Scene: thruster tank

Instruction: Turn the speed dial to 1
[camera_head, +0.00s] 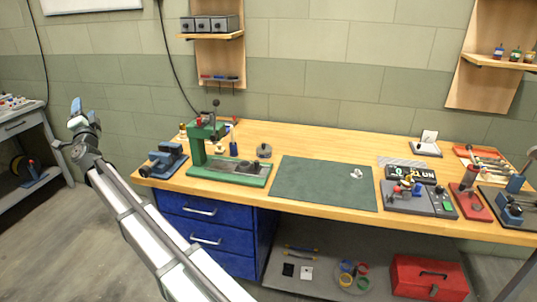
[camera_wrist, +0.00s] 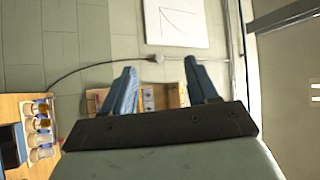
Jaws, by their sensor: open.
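A grey control box (camera_head: 408,198) stands toward the right end of the wooden bench, with small coloured parts on top and a green button (camera_head: 447,206) at its right. A black sign with white lettering (camera_head: 407,174) stands behind it. I cannot make out the speed dial or its setting at this size. My gripper (camera_head: 82,112) is raised at the far left, well away from the box. In the wrist view my gripper (camera_wrist: 160,66) is open, with nothing between its blue fingers.
A green press (camera_head: 228,168) and a blue vise (camera_head: 164,160) stand on the left of the bench. A green mat (camera_head: 325,182) lies mid-bench, mostly clear. A red-based tool (camera_head: 470,203) stands right of the box. A wall shelf (camera_head: 210,36) hangs above.

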